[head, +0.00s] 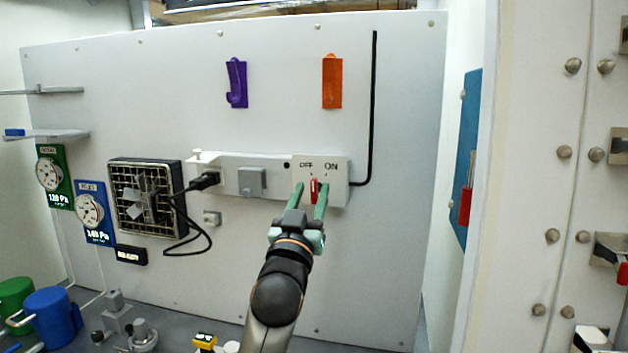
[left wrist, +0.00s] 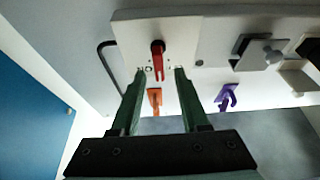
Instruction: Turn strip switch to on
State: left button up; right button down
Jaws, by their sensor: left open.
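The strip switch is a red lever (head: 314,191) on a white box (head: 340,172) marked OFF on the left and ON on the right. The box is at the right end of the white power strip (head: 228,162). My left gripper (head: 312,187) is open, with one green finger on each side of the lever. In the left wrist view the red lever (left wrist: 158,58) shows between the tips of my left gripper (left wrist: 160,73), with gaps visible on both sides. I cannot clearly tell which mark the lever points to. My right gripper is not in view.
A black plug (head: 205,181) sits in the strip, and its cord runs to a fan (head: 147,198). A grey block (head: 251,181) is on the strip. Purple (head: 236,84) and orange (head: 332,82) pieces hang above. The panel below the strip's right half is bare.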

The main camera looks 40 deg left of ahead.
aim_at(313, 188)
pick_arm(q)
jog(key=shift+p+x, duration=0.3)
jog(key=shift+x, duration=1.25)
grip_shut()
